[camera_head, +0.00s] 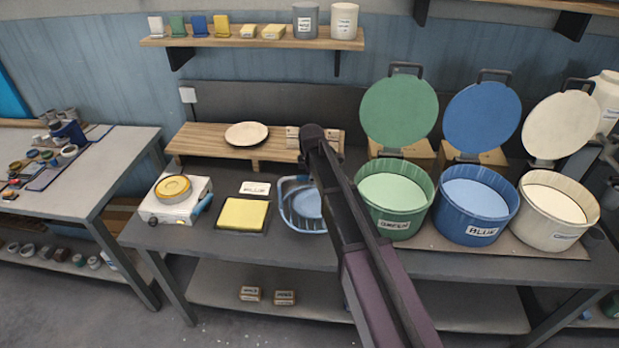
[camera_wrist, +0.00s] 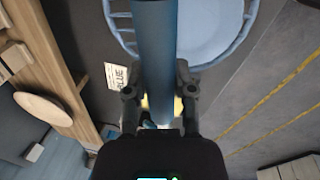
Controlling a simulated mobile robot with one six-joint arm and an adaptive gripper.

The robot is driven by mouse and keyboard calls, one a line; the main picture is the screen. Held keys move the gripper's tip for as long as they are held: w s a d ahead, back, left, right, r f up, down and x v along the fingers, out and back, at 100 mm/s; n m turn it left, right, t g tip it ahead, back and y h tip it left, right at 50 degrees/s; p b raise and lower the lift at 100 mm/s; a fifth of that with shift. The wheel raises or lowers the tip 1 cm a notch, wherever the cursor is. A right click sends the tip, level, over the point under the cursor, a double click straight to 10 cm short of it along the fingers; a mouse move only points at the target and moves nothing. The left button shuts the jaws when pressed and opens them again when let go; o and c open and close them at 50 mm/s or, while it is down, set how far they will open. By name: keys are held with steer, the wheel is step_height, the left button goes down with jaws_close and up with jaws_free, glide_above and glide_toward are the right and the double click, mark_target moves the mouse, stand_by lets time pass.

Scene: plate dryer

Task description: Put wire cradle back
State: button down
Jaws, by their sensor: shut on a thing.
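The wire cradle (camera_head: 284,207) is a light blue wire basket on or just above the dark bench, left of the green tub. A pale blue round disc (camera_head: 307,203) shows inside it; my arm hides its right part. In the wrist view the cradle's wire rim (camera_wrist: 118,26) and the disc (camera_wrist: 204,28) show at the top. My gripper (camera_wrist: 158,88) is shut on the thick blue handle of the cradle, which runs up between its fingers. In the head view my gripper's fingers are hidden by my arm.
Green (camera_head: 392,222), blue (camera_head: 470,229) and cream (camera_head: 550,236) tubs stand to the right, lids raised. A yellow pad in a black tray (camera_head: 243,229), a label card (camera_head: 255,188) and a white scale-like device (camera_head: 158,209) are left. A wooden riser (camera_head: 196,144) holds a plate (camera_head: 246,134).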

steer(key=shift+f, duration=0.2)
steer(key=shift+f+b, duration=3)
steer(key=shift+b, duration=0.1)
steer(key=shift+f, duration=0.2)
steer(key=shift+s, duration=0.1)
steer(key=shift+c, duration=1.8)
jaws_free()
